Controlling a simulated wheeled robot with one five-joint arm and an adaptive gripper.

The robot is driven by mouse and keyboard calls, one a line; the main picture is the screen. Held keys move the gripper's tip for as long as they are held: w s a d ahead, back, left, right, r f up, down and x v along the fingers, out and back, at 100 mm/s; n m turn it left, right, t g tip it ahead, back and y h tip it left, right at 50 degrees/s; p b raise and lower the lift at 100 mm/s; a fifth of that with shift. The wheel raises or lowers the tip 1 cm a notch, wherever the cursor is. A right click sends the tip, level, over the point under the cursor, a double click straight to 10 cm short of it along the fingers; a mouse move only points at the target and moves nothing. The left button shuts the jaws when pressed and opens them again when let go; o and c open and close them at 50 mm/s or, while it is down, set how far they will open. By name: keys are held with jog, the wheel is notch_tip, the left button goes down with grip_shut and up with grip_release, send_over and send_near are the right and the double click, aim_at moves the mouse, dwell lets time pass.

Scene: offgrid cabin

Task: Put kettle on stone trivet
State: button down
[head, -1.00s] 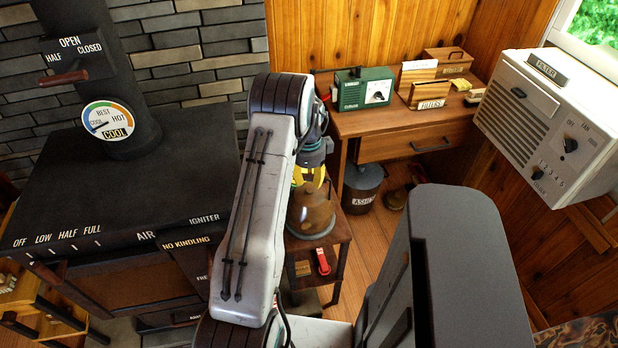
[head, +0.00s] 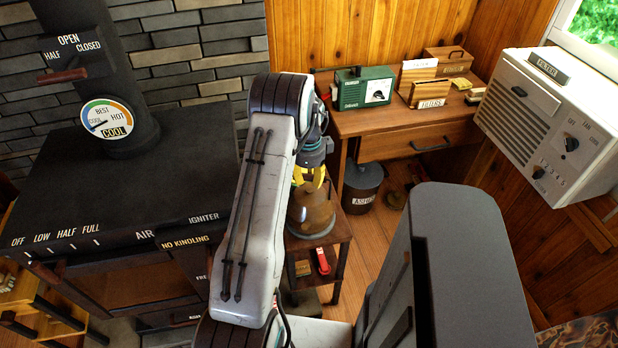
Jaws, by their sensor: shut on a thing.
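The kettle (head: 311,217) is brown and rounded with a grey base rim. It is on or just above a small dark wooden side table (head: 337,243), right of the stove; I cannot tell whether its base touches the top. My gripper (head: 312,178), with yellow fingers, is over the kettle and shut on its top part. My white arm hides the kettle's left side and part of the gripper. I cannot make out a stone trivet in this view.
The black wood stove (head: 130,185) stands at left, its top clear. A wooden desk (head: 425,118) holds a green radio (head: 362,88) and boxes. An ash bucket (head: 362,188) stands under the desk. A red-handled item (head: 323,262) is on the lower shelf. A white filter unit (head: 545,125) is at right.

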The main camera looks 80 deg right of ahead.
jog(key=shift+d, duration=0.1)
dwell(0.7)
jog(key=c, duration=1)
grip_release()
jog(key=shift+o, duration=1.1)
jog(key=shift+a+f, duration=0.15)
jog(key=shift+a, duration=0.05)
jog(key=o, duration=0.5)
jog(key=shift+d+r, duration=0.1)
jog(key=shift+r, duration=0.1)
jog(key=shift+r+p, duration=1.9)
jog(key=shift+r, duration=1.55)
